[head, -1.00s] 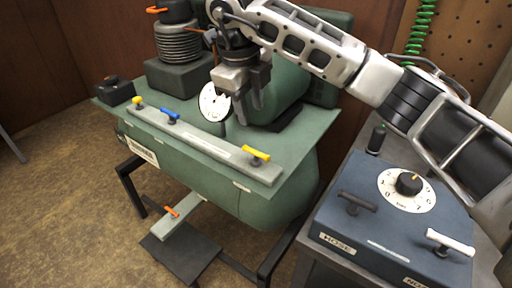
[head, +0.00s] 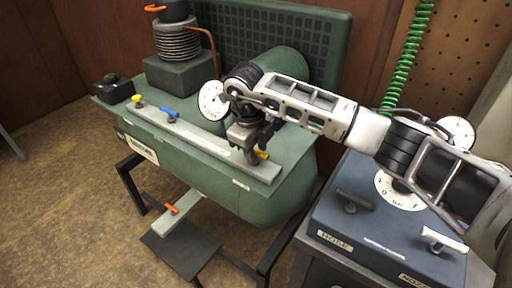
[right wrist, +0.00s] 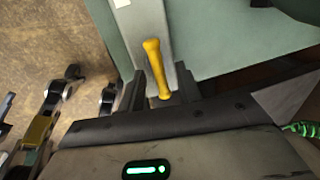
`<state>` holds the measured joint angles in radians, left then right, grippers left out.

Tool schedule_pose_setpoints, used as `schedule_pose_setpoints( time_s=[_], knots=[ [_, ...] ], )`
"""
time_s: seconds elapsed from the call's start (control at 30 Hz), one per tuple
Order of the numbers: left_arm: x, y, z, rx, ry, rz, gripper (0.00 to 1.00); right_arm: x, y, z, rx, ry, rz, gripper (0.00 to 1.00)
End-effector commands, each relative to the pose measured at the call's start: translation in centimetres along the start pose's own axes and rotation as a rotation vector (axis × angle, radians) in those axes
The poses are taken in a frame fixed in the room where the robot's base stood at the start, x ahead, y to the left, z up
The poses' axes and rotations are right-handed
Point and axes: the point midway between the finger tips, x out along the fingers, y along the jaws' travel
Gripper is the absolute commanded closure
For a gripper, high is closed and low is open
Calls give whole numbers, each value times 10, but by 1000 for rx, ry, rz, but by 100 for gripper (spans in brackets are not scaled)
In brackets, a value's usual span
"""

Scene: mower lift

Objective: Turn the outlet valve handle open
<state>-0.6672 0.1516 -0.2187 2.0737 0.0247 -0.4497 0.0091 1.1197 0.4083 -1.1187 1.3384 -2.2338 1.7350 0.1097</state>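A yellow handle (head: 262,155) sits at the right end of the grey strip on the green machine's front edge. I see no readable label naming the outlet valve. My right gripper (head: 251,153) is right above this handle and partly hides it in the head view. In the right wrist view the yellow handle (right wrist: 156,68) extends between the dark fingers (right wrist: 161,88), lengthwise away from the palm. The fingers look apart, with narrow gaps beside the handle; contact cannot be made out. My left gripper does not show.
The strip (head: 205,138) also carries a blue handle (head: 168,115) and another yellow handle (head: 137,101). A dial (head: 211,99) stands behind it. An orange handle (head: 171,209) is low down. A blue box (head: 335,222) at right has black (head: 353,199) and white (head: 443,240) handles.

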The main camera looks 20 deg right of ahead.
Motion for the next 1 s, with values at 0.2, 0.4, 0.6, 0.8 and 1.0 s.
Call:
schedule_pose_setpoints(
  time_s=[0.2, 0.4, 0.6, 0.8, 1.0],
  knots=[
    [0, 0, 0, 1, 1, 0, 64, 0, 0, 0, 0, 0, 0, 99],
    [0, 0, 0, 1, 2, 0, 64, -1, 0, 0, -2, -1, 0, 100],
    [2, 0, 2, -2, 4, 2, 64, 0, 0, 0, -38, -10, -1, 100],
    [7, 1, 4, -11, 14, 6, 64, 1, -1, 0, -143, -31, -2, 100],
    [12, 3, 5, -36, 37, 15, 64, 2, -3, 0, -311, -66, -4, 100]
  ],
)
